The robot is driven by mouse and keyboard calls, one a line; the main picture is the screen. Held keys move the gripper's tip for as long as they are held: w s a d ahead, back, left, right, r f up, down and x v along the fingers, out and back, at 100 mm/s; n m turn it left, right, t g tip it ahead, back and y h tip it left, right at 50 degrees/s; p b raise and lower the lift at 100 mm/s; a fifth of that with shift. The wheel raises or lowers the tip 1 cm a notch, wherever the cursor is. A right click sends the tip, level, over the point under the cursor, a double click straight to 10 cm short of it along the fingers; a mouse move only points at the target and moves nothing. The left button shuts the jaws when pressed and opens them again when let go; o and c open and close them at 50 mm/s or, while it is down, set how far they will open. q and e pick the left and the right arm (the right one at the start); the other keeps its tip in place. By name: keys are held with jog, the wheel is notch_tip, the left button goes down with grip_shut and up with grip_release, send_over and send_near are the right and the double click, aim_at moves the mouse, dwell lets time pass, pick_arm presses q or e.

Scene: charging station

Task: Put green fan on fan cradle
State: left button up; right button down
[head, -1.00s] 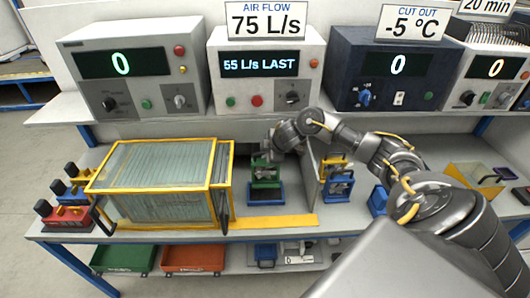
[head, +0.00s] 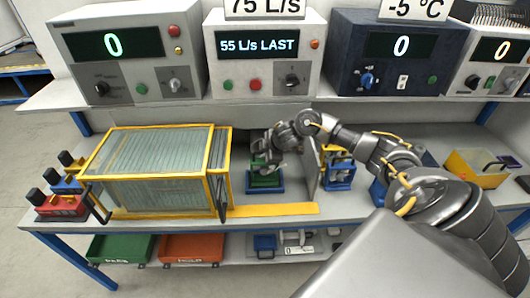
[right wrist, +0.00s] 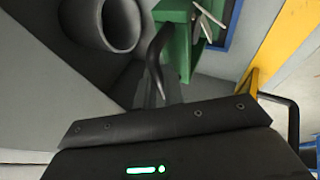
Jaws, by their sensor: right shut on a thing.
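The green fan (head: 266,180) is under my right gripper (head: 262,164), between the yellow-framed glass box and a grey upright panel. My right gripper is shut on the fan. Right at the fan is a blue base (head: 267,190), which looks like the fan cradle; the fan appears to be over or in it, but I cannot tell whether it is fully seated. In the right wrist view the green fan (right wrist: 173,42) shows at the top with a blue edge (right wrist: 232,25) beside it. The fingertips are mostly hidden. My left gripper is not in view.
The yellow-framed glass box (head: 150,170) stands close on the left. The grey panel (head: 307,168) and a yellow and blue fan unit (head: 337,168) stand close on the right. A yellow strip (head: 270,210) runs along the front. Instruments line the shelf above.

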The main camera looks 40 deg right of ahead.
jog(key=c, duration=1.4)
grip_release()
jog(key=shift+s+r, duration=0.1)
jog(key=v, duration=1)
jog(key=shift+s+r, duration=0.2)
jog(key=shift+r, duration=0.05)
